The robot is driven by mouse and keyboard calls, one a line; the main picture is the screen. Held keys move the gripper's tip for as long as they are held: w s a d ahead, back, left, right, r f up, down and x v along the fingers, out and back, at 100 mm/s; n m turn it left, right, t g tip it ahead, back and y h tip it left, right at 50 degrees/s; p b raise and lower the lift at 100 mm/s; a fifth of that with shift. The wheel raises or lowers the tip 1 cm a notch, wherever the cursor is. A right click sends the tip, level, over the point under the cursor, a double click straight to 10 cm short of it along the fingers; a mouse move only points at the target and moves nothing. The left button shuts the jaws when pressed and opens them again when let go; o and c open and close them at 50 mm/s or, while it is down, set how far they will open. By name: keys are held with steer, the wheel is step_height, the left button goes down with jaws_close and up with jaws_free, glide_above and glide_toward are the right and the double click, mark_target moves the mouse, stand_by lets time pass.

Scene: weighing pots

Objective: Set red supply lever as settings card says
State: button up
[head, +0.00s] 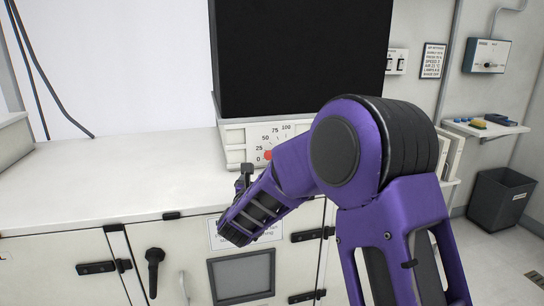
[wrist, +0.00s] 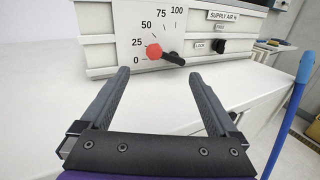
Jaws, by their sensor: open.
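The red supply lever shows in the wrist view as a red knob (wrist: 153,51) on a black pivot. It points left, between the 0 and 25 marks of the white dial panel (wrist: 110,48). In the head view the red knob (head: 268,155) shows just left of my arm, which hides the pivot. My gripper (wrist: 160,76) is open and empty, its two fingers apart below the lever and not visibly touching it. In the head view my gripper (head: 244,174) is in front of the panel. A posted card (head: 433,61) hangs on the back wall; its small lines are hard to read.
A LOCK switch (wrist: 219,46) sits right of the dial, under a SUPPLY AIR label (wrist: 222,16). The white bench top (head: 110,180) is clear. A blue pole-like thing (wrist: 290,110) stands at right. A wall box (head: 487,56) and small shelf (head: 486,128) are farther right.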

steer(key=w, duration=0.4)
steer(key=w+d, duration=0.1)
steer(key=w, duration=0.7)
steer(key=shift+d, duration=0.3)
